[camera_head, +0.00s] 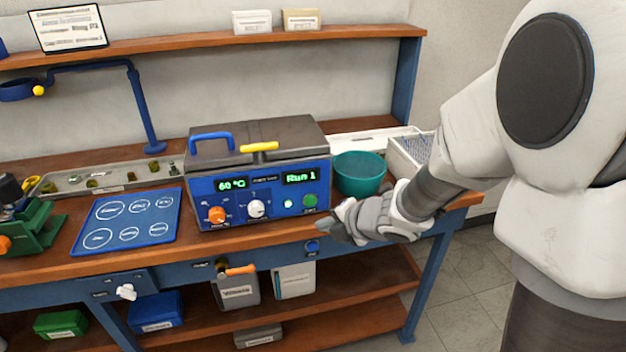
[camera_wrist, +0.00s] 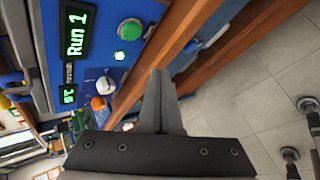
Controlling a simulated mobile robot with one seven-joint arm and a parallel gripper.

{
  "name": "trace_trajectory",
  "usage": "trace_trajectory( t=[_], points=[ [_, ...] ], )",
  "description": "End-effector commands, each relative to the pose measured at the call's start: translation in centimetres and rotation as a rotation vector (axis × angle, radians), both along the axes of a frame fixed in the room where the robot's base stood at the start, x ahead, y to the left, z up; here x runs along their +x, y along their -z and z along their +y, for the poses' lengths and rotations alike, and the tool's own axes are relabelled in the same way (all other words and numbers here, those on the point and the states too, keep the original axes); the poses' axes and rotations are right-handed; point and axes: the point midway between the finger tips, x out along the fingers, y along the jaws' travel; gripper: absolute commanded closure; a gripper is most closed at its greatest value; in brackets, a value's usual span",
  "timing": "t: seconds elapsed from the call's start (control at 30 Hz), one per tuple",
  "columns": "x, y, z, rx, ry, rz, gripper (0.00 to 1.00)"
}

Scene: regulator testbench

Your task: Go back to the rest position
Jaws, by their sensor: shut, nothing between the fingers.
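My gripper (camera_head: 338,224) is shut and empty. It hangs in front of the right side of the bench, near the front edge and below the right end of the blue regulator unit (camera_head: 205,197). In the wrist view my gripper (camera_wrist: 158,75) has its fingers together, with the unit's panel at the left and the floor at the right.
A teal bowl (camera_head: 360,175) and a white basket (camera_head: 408,152) stand right of the unit, close to my arm. A blue mat (camera_head: 128,217) with circles and a metal tray (camera_head: 105,175) lie left. A green device (camera_head: 38,228) stands far left. The floor (camera_head: 465,290) at the right is clear.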

Motion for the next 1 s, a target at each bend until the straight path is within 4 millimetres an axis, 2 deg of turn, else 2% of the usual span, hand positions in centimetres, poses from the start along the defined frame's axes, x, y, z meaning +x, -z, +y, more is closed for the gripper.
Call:
trace_trajectory(
  t=[0.07, 0.17, 0.27, 0.33, 0.47, 0.6, 0.7, 0.83, 1.0],
  points=[
    [0.0, -0.2, -0.1, 0.001, 0.009, 0.000, 1.00],
    [0.4, -1.7, -1.1, 0.009, 0.080, 0.000, 1.00],
    [0.8, -4.7, -3.4, 0.039, 0.251, 0.006, 1.00],
    [0.7, -7.5, -5.8, 0.082, 0.421, 0.019, 1.00],
    [-1.0, -12.2, -10.2, 0.207, 0.764, 0.064, 1.00],
    [-4.7, -16.1, -13.8, 0.384, 1.107, 0.136, 1.00],
    [-8.2, -18.2, -15.3, 0.529, 1.331, 0.208, 1.00],
    [-13.2, -20.2, -16.0, 0.729, 1.591, 0.332, 1.00],
    [-19.1, -21.5, -14.8, 0.943, 1.839, 0.521, 1.00]
  ],
)
